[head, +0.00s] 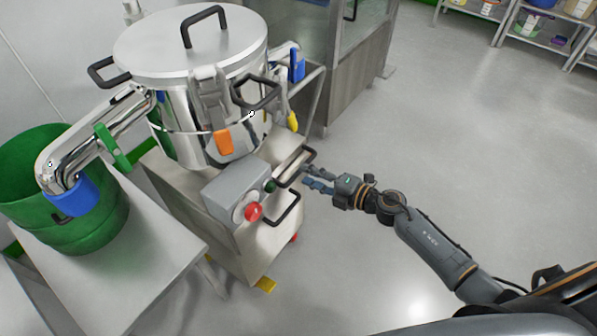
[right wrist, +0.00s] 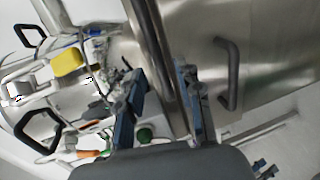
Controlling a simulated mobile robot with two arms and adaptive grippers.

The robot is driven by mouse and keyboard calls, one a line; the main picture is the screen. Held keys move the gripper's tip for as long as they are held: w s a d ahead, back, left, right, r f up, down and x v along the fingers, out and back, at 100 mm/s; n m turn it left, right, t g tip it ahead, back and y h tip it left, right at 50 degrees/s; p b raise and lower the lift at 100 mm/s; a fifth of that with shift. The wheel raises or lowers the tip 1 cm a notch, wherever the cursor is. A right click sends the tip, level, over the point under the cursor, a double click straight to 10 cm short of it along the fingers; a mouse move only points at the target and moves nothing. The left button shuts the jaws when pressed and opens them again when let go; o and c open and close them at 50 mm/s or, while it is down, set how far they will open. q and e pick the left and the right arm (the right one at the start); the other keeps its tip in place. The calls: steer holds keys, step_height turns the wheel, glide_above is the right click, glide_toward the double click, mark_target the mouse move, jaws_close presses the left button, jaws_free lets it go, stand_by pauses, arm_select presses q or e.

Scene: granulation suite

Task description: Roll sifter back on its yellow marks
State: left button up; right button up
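The sifter is a shiny steel drum (head: 180,75) with a lid, black handles and an orange latch, standing on a steel cart base (head: 265,245). A grey control box (head: 236,192) with a red button is on its front. A yellow mark (head: 265,285) shows on the floor at the base's front foot; other marks are hidden or unclear. My right gripper (head: 318,183) is open just right of the cart's front bar and black handles. In the right wrist view, a steel bar (right wrist: 158,55) runs between its parted fingers (right wrist: 163,98); contact is unclear. My left gripper is out of view.
A steel table (head: 150,260) with a green bin (head: 75,215) stands at the left, under the sifter's outlet pipe (head: 95,140). A steel cabinet (head: 350,70) is behind. Shelves (head: 545,35) stand far right. Floor to the right is open.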

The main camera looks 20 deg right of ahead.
mark_target(299, 172)
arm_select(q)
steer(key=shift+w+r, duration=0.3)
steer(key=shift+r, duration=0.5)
arm_select(e)
steer(key=shift+x, duration=2.05)
jaws_close()
